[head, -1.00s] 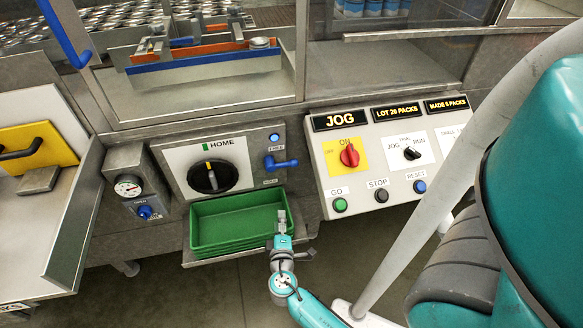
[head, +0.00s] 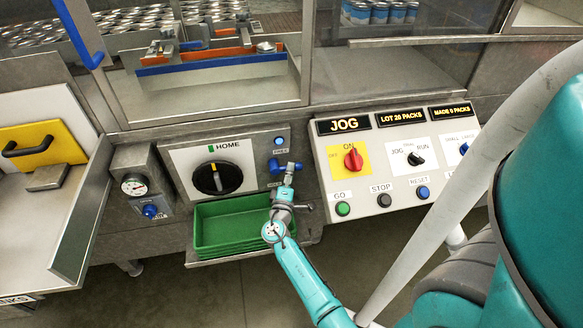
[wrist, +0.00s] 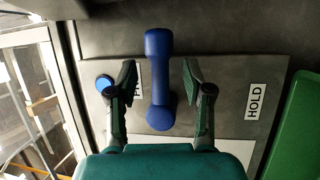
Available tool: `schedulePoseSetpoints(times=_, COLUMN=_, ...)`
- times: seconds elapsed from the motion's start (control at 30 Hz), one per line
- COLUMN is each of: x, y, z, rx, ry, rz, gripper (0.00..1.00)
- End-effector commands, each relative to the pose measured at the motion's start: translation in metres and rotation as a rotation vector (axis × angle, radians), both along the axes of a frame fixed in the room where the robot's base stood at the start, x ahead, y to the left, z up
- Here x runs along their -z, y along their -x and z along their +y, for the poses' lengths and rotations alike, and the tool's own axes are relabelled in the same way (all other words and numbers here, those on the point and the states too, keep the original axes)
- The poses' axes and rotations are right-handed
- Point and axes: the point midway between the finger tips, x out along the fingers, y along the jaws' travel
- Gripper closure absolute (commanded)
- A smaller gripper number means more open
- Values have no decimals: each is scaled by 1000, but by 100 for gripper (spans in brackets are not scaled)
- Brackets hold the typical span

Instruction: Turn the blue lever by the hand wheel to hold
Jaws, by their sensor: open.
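The blue lever (head: 273,165) is on the grey panel to the right of the black hand wheel (head: 217,178). Its handle points sideways to the right in the head view, between the FREE label above and the HOLD label below. In the wrist view, the lever (wrist: 159,75) runs between the two fingers of my gripper (wrist: 161,77), with a gap on each side. The gripper is open. The HOLD label (wrist: 256,102) is to the right, and the FREE label is mostly behind the left finger.
A green tray (head: 205,250) sits below the hand wheel and shows at the wrist view's right edge (wrist: 297,125). A blue button (head: 278,141) is above the lever. The sloped control panel (head: 330,186) with knobs and buttons stands close on the right.

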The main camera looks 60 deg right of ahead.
Motion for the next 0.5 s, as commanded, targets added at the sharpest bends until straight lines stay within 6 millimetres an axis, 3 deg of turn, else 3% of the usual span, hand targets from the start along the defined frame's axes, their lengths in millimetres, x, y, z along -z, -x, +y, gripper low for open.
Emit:
schedulePoseSetpoints(times=0.2, x=-3, y=-7, z=-21, rx=1, ry=0, rz=-1, gripper=49)
schedulePoseSetpoints(times=0.5, x=-4, y=-8, z=-26, rx=0, ry=0, rz=-1, gripper=49)
